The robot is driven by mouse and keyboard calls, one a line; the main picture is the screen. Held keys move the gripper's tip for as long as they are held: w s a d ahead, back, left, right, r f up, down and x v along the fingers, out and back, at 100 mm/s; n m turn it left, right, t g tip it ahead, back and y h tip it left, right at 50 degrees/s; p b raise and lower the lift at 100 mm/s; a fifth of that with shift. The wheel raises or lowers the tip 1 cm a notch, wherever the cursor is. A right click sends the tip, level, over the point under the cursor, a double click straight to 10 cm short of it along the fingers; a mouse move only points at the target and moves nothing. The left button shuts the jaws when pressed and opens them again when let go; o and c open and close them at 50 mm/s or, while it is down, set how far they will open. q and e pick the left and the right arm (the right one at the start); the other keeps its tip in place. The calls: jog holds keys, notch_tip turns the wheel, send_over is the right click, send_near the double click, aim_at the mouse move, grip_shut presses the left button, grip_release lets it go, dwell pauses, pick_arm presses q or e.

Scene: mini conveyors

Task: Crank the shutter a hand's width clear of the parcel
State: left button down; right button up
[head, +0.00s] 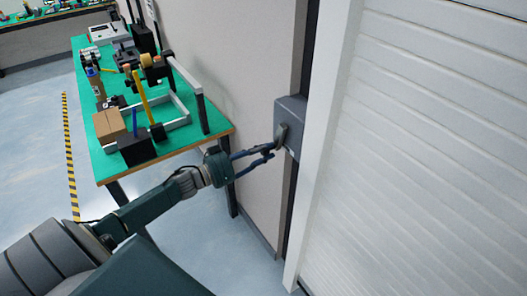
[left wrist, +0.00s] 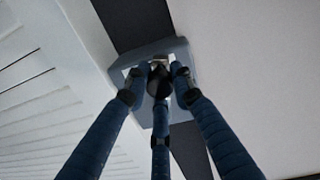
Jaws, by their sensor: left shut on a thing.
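The white slatted shutter (head: 430,140) fills the right of the head view; its slats also show in the left wrist view (left wrist: 35,85). Its bottom edge is out of view. A grey crank box (head: 292,112) is fixed on the wall beside the shutter's white frame, with a short crank handle (head: 282,134) on its face. My left gripper (head: 268,151) is shut on the crank handle. In the left wrist view its blue fingers (left wrist: 157,88) close around a dark knob (left wrist: 159,78) in front of the box (left wrist: 181,47). No parcel shows under the shutter. My right gripper is not in view.
A green-topped workbench (head: 172,148) stands along the wall at left, holding a brown carton (head: 109,125), a yellow-handled tool (head: 140,97) and other gear. A yellow-black floor stripe (head: 69,155) runs left of it. Floor left of the stripe is clear.

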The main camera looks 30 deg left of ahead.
pick_arm(q)
jog(key=shift+w+a+r+m+b, duration=0.35)
jog(key=shift+a+m, duration=0.3)
jog(key=shift+m, duration=0.5)
jog(key=shift+w+a+r+m+b, duration=0.1)
jog(key=shift+w+a+r+m, duration=0.1)
jog(key=shift+a+r+m, duration=0.65)
jog(key=shift+w+a+r+m+b, duration=0.1)
jog(key=shift+w+a+m+b, duration=0.25)
jog(key=shift+m, duration=1.05)
jog(key=shift+s+a, duration=0.1)
jog(key=shift+a, duration=0.05)
jog(key=c, duration=1.5)
grip_release()
jog(key=shift+o, duration=0.2)
jog(key=v, duration=1.2)
jog(key=shift+r, duration=0.25)
